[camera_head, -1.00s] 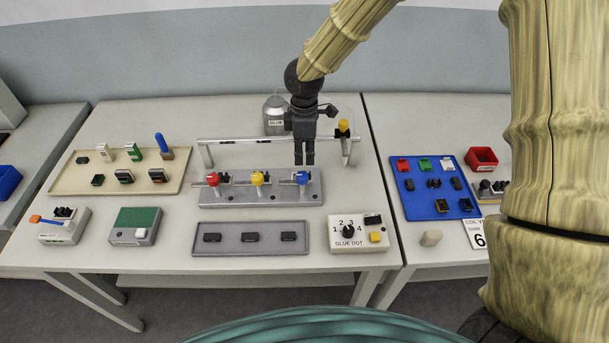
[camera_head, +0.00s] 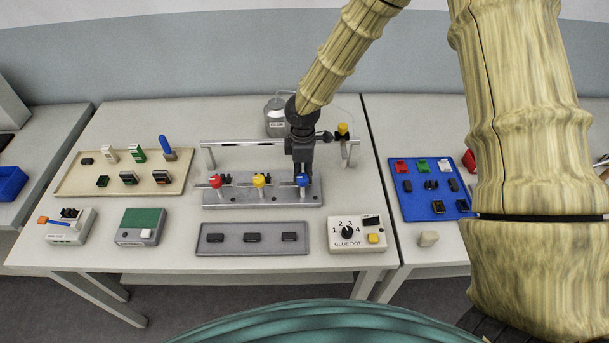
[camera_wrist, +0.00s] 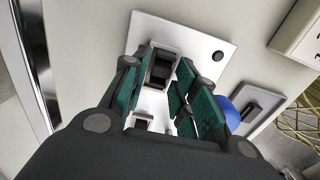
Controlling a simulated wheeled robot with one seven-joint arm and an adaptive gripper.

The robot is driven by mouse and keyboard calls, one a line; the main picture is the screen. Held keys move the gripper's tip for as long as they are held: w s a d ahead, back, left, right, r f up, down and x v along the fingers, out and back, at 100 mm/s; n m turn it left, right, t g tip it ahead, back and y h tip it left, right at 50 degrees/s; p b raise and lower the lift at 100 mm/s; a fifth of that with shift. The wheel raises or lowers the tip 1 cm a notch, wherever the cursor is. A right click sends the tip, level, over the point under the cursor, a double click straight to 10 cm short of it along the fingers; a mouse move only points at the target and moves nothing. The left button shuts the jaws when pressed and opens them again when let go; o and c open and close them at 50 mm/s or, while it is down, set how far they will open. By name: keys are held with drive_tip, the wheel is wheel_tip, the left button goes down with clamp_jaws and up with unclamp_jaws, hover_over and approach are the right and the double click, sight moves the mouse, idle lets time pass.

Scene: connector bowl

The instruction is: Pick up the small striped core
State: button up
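My gripper (camera_head: 300,178) reaches down onto the right station of the grey fixture (camera_head: 222,197), by the blue knob (camera_head: 302,180). In the wrist view, my gripper's teal pads (camera_wrist: 158,100) stand apart. A small dark block (camera_wrist: 162,68) in a light holder shows between and just beyond them; I cannot make out stripes on it or any contact. Two dark pieces with light and coloured bands, a left one (camera_head: 129,177) and a right one (camera_head: 161,177), lie in the beige tray (camera_head: 75,184). I cannot tell which piece is the small striped core.
A metal rail (camera_head: 255,143) runs behind the fixture, with a glue can (camera_head: 276,120) behind it. A grey tray (camera_head: 270,246) with dark pieces and a glue-dot box (camera_head: 357,233) stand in front. A blue tray (camera_head: 409,208) of parts lies right.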

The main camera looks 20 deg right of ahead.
drive_tip(key=shift+f, duration=0.25)
clamp_jaws()
drive_tip(key=shift+r, duration=0.1)
